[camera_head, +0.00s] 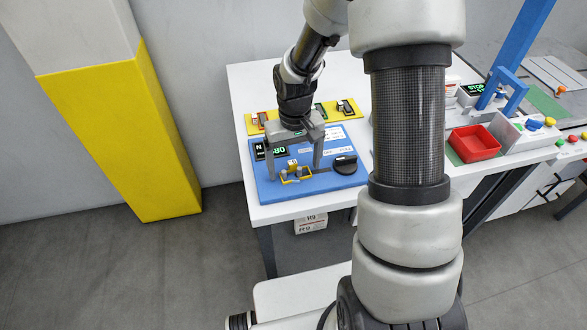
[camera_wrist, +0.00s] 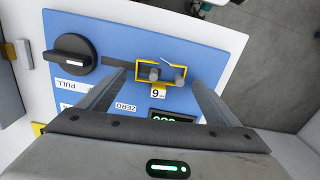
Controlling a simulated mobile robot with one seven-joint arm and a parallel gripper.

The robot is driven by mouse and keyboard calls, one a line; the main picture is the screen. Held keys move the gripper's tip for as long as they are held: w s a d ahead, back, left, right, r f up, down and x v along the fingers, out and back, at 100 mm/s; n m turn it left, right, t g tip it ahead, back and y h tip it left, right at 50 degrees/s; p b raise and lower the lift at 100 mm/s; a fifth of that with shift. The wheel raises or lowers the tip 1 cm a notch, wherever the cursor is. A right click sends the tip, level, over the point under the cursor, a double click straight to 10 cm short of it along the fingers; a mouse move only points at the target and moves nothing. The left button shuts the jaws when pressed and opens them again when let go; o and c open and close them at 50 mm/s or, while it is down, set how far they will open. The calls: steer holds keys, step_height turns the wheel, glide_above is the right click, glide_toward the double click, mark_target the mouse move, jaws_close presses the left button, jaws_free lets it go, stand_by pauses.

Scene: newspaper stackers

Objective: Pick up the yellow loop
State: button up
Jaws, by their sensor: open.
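The yellow loop (camera_wrist: 178,66) is a small rectangular frame on the blue panel (camera_wrist: 215,62) in the wrist view. It lies around grey pegs, with a white label marked 6 or 9 beside it. In the head view the loop (camera_head: 284,179) is near the front edge of the panel. My gripper (camera_wrist: 158,78) is open and empty, pointing down at the panel. Its fingers are on either side of the loop in the wrist view. In the head view my gripper (camera_head: 293,175) is over the loop; I cannot tell how high its fingertips are.
A black knob (camera_head: 345,164) stands to the right on the panel. A dark display with green digits (camera_head: 279,149) is behind the loop. A yellow panel (camera_head: 262,127) lies further back. A red tray (camera_head: 474,143) is at the right.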

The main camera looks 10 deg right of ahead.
steer(key=shift+f, duration=0.25)
steer(key=c, duration=1.2)
steer(key=shift+m, duration=0.5)
steer(key=r, duration=0.1)
steer(key=s+r, duration=0.1)
steer(key=r, duration=0.1)
steer(key=r+p, duration=0.1)
steer(key=r, duration=0.1)
steer(key=shift+s+d, duration=0.15)
steer(key=shift+d, duration=0.2)
